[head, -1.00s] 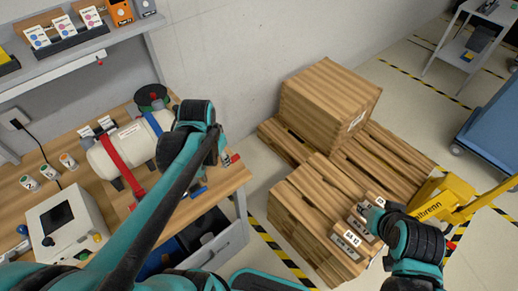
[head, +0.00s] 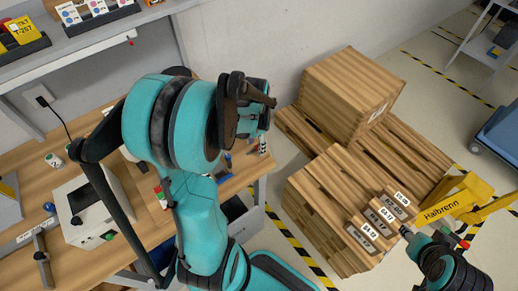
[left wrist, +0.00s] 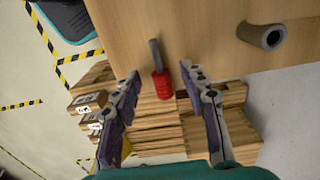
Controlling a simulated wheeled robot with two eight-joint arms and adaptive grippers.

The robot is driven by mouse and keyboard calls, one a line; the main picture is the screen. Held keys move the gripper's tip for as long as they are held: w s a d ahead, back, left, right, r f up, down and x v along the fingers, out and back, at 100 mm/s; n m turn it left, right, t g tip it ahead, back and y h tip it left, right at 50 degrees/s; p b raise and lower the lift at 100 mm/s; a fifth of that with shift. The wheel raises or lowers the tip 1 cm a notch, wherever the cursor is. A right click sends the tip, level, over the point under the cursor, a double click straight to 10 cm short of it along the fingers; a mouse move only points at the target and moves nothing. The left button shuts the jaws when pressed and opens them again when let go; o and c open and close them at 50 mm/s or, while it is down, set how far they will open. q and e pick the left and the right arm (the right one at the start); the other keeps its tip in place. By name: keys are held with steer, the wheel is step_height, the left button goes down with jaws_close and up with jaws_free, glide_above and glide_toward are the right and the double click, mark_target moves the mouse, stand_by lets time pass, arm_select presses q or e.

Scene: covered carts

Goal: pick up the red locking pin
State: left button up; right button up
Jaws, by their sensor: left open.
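The red locking pin (left wrist: 162,84) shows in the left wrist view, with a red grip and a grey shaft. Its shaft lies over the wooden bench top (left wrist: 120,25) and its red grip reaches past the edge. My left gripper (left wrist: 161,74) is open, its fingers on either side of the red grip, with gaps visible on both sides. In the head view my left gripper (head: 258,105) is over the bench's right end, and I cannot make out the pin there. My right gripper (head: 407,232) is at the lower right beside the labelled boxes; its jaw state is unclear.
A grey hollow cylinder (left wrist: 265,37) lies on the bench near the pin. Stacked wooden crates (head: 350,90) and small labelled boxes (head: 378,218) stand right of the bench. A yellow Halbrenn jack (head: 450,203) is beyond them. Striped floor lies between bench and crates.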

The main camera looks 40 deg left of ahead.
arm_select(q)
steer(key=shift+f, duration=0.5)
steer(key=shift+r, duration=0.1)
steer(key=shift+c, duration=0.2)
jaws_close()
